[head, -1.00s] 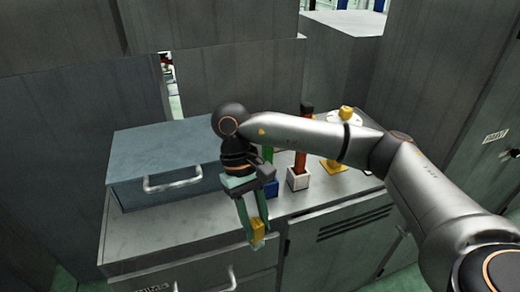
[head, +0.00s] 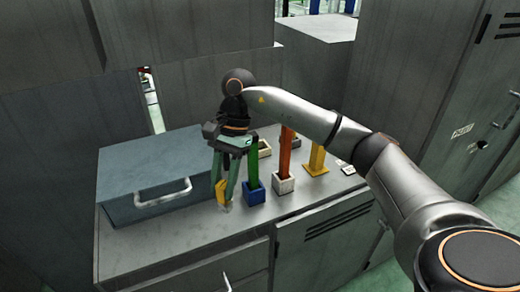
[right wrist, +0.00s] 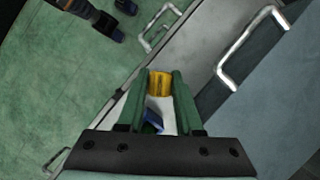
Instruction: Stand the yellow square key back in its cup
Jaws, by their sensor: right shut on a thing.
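My right gripper (head: 222,196) points down over the cabinet top, left of the cups. Its green fingers are shut on the yellow key (head: 221,189); only a short yellow block shows between them. The key also shows between the fingertips in the right wrist view (right wrist: 160,84). A blue cup (head: 254,196) just right of the gripper holds a green key (head: 253,160). A white cup (head: 284,187) holds an orange-red key (head: 286,153). A yellow post (head: 317,157) stands on a yellow base farther right. A beige cup (head: 264,149) is partly hidden behind. My left gripper is not in view.
A blue-grey box with a handle (head: 163,201) fills the left of the cabinet top (head: 165,238). The front strip of the top is clear. Tall grey panels (head: 200,95) stand behind. A pale card-like piece (head: 346,168) lies at the right.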

